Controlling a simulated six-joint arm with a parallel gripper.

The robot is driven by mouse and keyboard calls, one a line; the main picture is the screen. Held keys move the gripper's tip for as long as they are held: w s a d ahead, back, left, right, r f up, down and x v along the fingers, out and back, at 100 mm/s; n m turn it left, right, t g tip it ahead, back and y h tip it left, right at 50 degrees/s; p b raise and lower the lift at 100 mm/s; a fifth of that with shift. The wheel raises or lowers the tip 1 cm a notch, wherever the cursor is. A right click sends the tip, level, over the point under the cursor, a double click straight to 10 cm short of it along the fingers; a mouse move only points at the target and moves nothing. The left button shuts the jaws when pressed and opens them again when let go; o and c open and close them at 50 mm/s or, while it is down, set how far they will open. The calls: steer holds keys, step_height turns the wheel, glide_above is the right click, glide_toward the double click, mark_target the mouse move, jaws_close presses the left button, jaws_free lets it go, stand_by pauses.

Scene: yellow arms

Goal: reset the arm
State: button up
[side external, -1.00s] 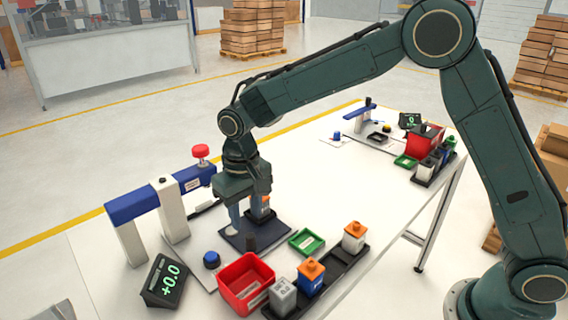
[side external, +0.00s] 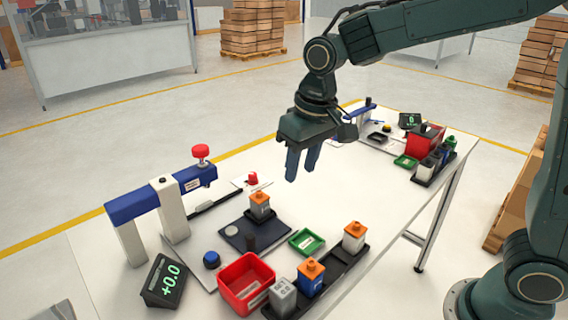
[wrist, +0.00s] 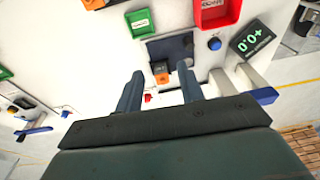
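My gripper (side external: 301,163) is in the air above the white table, right of and above the dark plate. Its two fingers are apart with nothing between them, and they also show apart in the wrist view (wrist: 158,85). A grey block with an orange top (side external: 260,207) stands upright on the dark plate (side external: 238,236), clear of the fingers. The same block shows in the wrist view (wrist: 161,73). A short dark cylinder (side external: 250,238) is beside it on the plate.
A blue-and-white press frame (side external: 160,203) with a red knob stands at the left. A red bin (side external: 246,280), green tray (side external: 307,241), blue button (side external: 211,259), display (side external: 163,280) and black rack (side external: 335,268) with several blocks are in front. A second similar station (side external: 410,140) is at the far end.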

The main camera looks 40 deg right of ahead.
steer(key=s+d+r+t, duration=0.1)
steer(key=s+d, duration=0.4)
steer(key=s, duration=0.5)
steer(key=s+d+r+t, duration=0.2)
steer(key=s+d, duration=0.2)
steer(key=s, duration=0.6)
steer(key=shift+s+d+r+t, duration=0.3)
steer(key=shift+s+d+r, duration=0.05)
steer(key=shift+s, duration=0.05)
